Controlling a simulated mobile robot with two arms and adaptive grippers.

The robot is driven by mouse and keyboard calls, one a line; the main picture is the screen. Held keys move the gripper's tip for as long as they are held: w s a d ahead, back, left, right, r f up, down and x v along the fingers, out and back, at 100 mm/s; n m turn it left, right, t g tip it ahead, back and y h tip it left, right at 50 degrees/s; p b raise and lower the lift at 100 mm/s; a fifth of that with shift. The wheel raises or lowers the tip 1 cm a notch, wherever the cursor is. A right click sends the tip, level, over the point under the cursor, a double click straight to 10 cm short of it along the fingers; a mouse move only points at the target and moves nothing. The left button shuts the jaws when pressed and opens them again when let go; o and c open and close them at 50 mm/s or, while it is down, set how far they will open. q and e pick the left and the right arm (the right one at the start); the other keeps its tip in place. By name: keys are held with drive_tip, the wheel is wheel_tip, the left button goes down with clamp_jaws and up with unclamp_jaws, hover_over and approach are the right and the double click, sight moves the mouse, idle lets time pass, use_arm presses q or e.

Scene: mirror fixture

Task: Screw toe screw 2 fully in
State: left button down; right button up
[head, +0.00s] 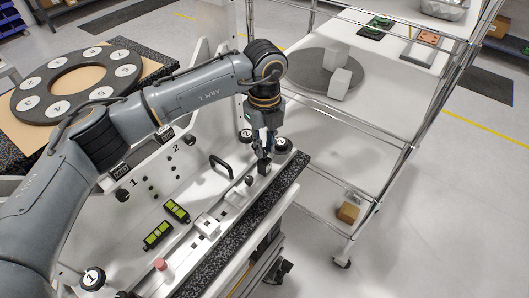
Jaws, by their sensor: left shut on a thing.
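The white mirror fixture (195,190) fills the middle of the head view, with the printed numbers 1 and 2 on its panel. My left gripper (265,152) points down at the far end of the fixture's front rail. It is shut on a small dark piece, which seems to be toe screw 2 (264,167), mostly hidden by the fingers. How deep the screw sits cannot be seen. Round knobs with white numbered caps stand on both sides of the gripper, the left knob (245,136) and the right knob (281,144). My right gripper is not in view.
A black handle (220,166) rises left of the gripper. White blocks (207,225) and a reddish knob (161,265) line the rail nearer me. Two green-lit displays (176,211) lie on the panel. A wire shelf rack (400,150) stands to the right, beyond a floor gap.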

use_arm(q)
drive_tip(key=m+b, duration=0.5)
drive_tip(key=shift+f+m, duration=0.15)
drive_tip(key=shift+m, duration=0.15)
drive_tip(key=m+b, duration=0.2)
drive_tip(key=shift+m+b, duration=0.3)
drive_tip(key=m+b, duration=0.1)
drive_tip(key=m, duration=0.1)
drive_tip(key=shift+m+b, duration=0.35)
drive_tip(key=shift+m, duration=0.05)
drive_tip(key=m+b, duration=0.1)
drive_tip(key=m, duration=0.1)
drive_tip(key=shift+m, duration=0.3)
drive_tip(key=m+b, duration=0.1)
drive_tip(key=m, duration=0.1)
drive_tip(key=shift+r+m, duration=0.2)
drive_tip(key=shift+m, duration=0.2)
drive_tip(key=m, duration=0.3)
drive_tip(key=shift+b, duration=0.35)
drive_tip(key=shift+r+m, duration=0.1)
drive_tip(key=shift+m, duration=1.5)
